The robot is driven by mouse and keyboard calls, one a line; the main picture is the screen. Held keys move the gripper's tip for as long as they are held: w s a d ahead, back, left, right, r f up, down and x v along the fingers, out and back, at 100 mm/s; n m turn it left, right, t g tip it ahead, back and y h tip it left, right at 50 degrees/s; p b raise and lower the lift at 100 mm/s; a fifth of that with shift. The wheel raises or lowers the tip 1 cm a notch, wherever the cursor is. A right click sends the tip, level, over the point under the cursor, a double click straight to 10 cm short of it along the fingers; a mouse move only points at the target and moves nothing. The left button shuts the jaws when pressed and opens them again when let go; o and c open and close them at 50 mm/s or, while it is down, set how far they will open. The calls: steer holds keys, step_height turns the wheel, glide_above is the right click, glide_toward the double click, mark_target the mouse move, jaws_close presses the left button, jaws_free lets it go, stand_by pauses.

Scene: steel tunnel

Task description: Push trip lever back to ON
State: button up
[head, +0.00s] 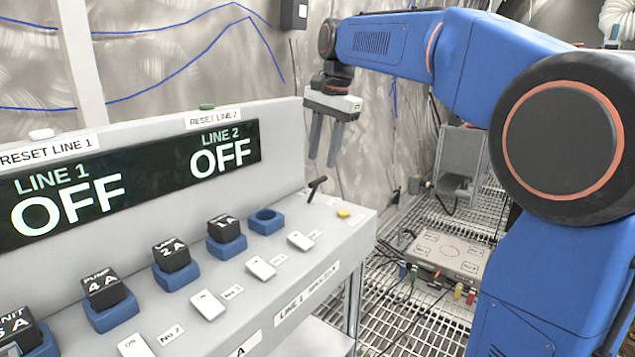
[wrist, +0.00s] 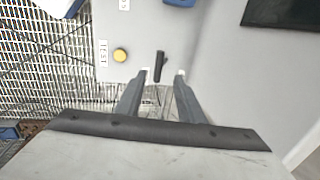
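The trip lever is a small black lever (head: 316,186) at the far right end of the grey console's sloping top. In the head view it leans, with its upper end to the right. In the wrist view the black lever (wrist: 160,66) shows just beyond and between my fingertips. My gripper (head: 323,160) hangs above the lever with its two grey fingers pointing down. The fingers are apart with nothing between them, and a gap shows above the lever. The console's dark display (head: 130,180) reads LINE 1 OFF and LINE 2 OFF.
A yellow button (head: 343,213) sits near the lever. An empty blue socket (head: 266,220), several black blocks in blue sockets and white rocker switches line the console. Reset buttons top its back panel. Metal grating and a labelled box (head: 448,254) lie to the right.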

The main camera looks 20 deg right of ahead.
mark_target(318, 181)
steer(key=f, duration=0.2)
steer(key=w+f, duration=0.1)
steer(key=f, duration=0.2)
steer(key=a+f, duration=0.1)
steer(key=f, duration=0.2)
steer(key=shift+w+f, duration=0.15)
